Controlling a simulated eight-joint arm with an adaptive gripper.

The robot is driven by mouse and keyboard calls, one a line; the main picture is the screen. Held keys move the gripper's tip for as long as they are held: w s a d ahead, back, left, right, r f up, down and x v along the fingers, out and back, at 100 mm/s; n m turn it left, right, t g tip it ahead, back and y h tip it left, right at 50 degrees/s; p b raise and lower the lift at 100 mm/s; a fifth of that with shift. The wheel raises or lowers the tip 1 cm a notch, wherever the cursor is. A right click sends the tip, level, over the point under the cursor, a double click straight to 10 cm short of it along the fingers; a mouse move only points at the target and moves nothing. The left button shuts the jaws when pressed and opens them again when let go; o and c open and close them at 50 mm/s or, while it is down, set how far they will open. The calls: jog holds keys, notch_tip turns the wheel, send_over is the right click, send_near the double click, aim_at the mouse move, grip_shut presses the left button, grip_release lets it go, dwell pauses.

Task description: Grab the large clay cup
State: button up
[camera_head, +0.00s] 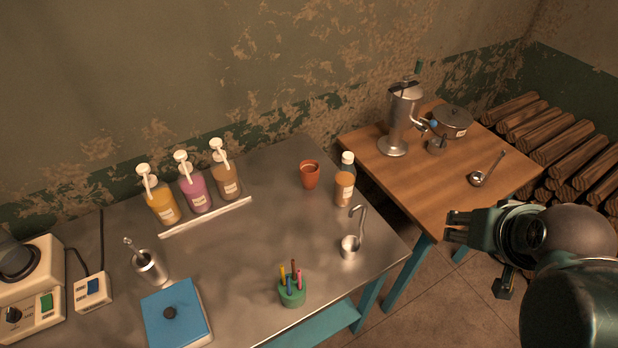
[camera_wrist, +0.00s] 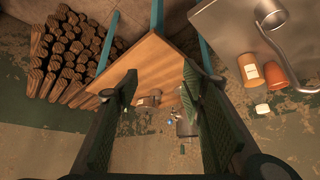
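A reddish-brown clay cup (camera_head: 310,175) stands upright near the back of the metal table, left of a capped bottle. In the wrist view, the clay cup (camera_wrist: 277,74) is at the right, outside the fingers. I see one clay cup, so I cannot compare sizes. My gripper (camera_head: 462,228) is right of the metal table, in front of the wooden table and well away from the cup. In the wrist view, my gripper (camera_wrist: 160,83) has its two fingers spread wide, with nothing held between them.
The capped bottle (camera_head: 345,182) stands close to the cup's right. A steel ladle (camera_head: 350,246) stands at the metal table's (camera_head: 240,265) right edge. A green pen holder (camera_head: 292,292) is in front. The wooden table (camera_head: 400,183) carries a steel dispenser (camera_head: 402,120).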

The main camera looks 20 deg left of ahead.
dwell(0.3)
jog(key=o, duration=0.5)
jog(key=shift+c, duration=0.2)
jog(key=shift+r, duration=0.1)
